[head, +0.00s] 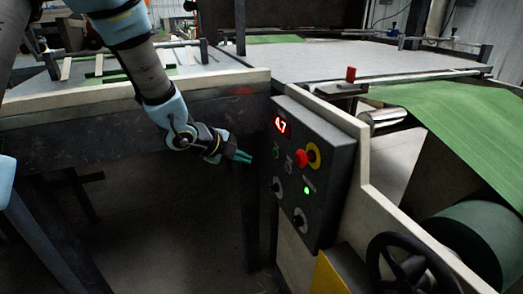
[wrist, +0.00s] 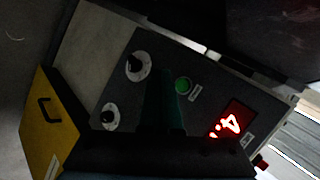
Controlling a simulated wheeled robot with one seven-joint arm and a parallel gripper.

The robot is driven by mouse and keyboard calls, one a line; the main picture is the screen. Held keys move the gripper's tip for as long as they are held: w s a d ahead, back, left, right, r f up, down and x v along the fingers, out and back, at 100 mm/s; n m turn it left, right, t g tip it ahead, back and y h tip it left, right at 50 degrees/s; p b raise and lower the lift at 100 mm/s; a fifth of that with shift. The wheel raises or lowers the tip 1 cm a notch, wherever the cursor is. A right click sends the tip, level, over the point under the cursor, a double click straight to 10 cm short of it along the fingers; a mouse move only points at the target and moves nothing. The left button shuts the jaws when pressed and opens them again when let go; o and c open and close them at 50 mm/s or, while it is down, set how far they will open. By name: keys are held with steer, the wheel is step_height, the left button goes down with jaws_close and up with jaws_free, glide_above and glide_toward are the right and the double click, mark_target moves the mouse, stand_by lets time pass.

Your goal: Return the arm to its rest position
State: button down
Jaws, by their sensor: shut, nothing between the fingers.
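My gripper (head: 238,157) is shut and empty at the end of my bent arm, in the head view. It points right, a short way left of the dark control panel (head: 338,190), apart from it. In the wrist view the fingers of my gripper (wrist: 165,100) show as a dark green shape in front of the panel (wrist: 118,75). The panel has a red lit display (head: 281,125), a red knob on a yellow disc (head: 304,158), a lit green lamp (head: 307,190) and dial knobs (head: 300,220).
A cream-edged table (head: 225,81) runs behind my arm. A green sheet (head: 450,125) runs down to a dark green roll (head: 470,240) at the right. The floor (head: 170,220) under my gripper looks clear.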

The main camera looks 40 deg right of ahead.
steer(key=w+a+r+n+t+y+p, duration=0.2)
steer(key=w+a+r+n, duration=0.1)
steer(key=w+a+n, duration=0.3)
steer(key=w+a+r+n+t+y+p, duration=0.1)
steer(key=w+a+r+n, duration=0.15)
steer(key=a, duration=0.65)
steer(key=w+a+r+n+t+y+p, duration=0.2)
steer(key=w+a+n, duration=0.3)
steer(key=a, duration=0.2)
steer(key=s+a+r+n+g+y+p, duration=0.1)
steer(key=a+r+n+y+p, duration=0.1)
steer(key=a+n, duration=0.45)
steer(key=s+a+r+n+g+y+p, duration=0.1)
steer(key=a+r+n+y, duration=0.2)
steer(key=a, duration=0.7)
steer(key=s+a+r+n+g+p, duration=0.1)
steer(key=s+a+r+n+p, duration=0.1)
steer(key=s+a+n, duration=0.5)
steer(key=shift+s+a+n+g, duration=0.4)
steer(key=shift+a+n, duration=0.3)
steer(key=shift+n, duration=0.4)
steer(key=shift+r, duration=0.1)
